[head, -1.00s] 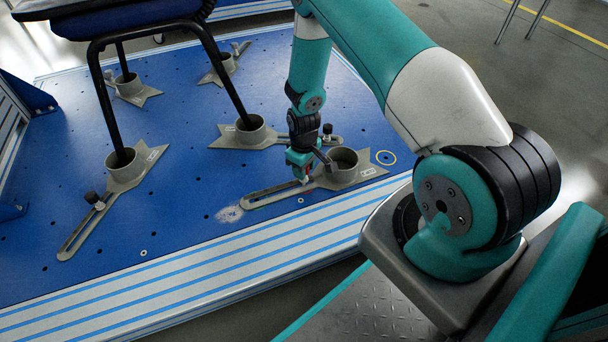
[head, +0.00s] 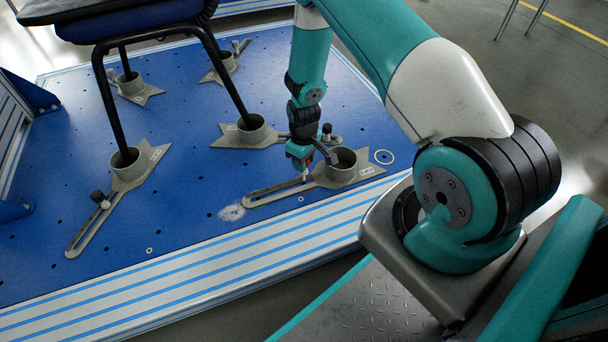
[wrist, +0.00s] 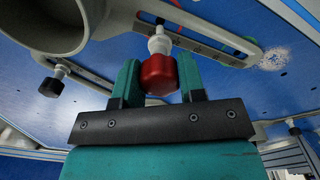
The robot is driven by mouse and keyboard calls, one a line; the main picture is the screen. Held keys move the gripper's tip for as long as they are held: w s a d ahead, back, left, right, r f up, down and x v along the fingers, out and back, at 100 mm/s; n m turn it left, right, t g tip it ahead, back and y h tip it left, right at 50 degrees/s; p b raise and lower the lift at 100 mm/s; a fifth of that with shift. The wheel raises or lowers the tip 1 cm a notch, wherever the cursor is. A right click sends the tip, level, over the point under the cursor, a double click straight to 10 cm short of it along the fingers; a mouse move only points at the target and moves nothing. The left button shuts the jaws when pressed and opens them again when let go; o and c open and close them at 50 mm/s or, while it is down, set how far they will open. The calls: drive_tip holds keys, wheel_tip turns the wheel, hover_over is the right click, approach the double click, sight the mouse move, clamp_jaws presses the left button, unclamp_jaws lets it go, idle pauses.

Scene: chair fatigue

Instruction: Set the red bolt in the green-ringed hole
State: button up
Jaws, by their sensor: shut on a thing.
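My gripper (head: 304,172) points down over the slotted arm of the front foot bracket (head: 341,170). In the wrist view its two teal jaws (wrist: 158,82) are shut on the red head of the bolt (wrist: 158,75). The bolt's pale shank points away from the jaws toward the bracket's slotted arm (wrist: 228,40); I cannot tell whether its tip touches or enters anything. A thin red and a thin green curved mark show near the top of the wrist view, partly hidden by the bracket. I cannot make out the green-ringed hole clearly.
Black chair legs (head: 107,108) stand in other brackets' sockets at left. A black-knobbed bolt (head: 98,197) sits on the left bracket. Blue plate with small holes is open between them.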

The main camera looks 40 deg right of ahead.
drive_tip(key=shift+r+p, duration=1.9)
drive_tip(key=shift+r, duration=0.1)
drive_tip(key=shift+r, duration=0.1)
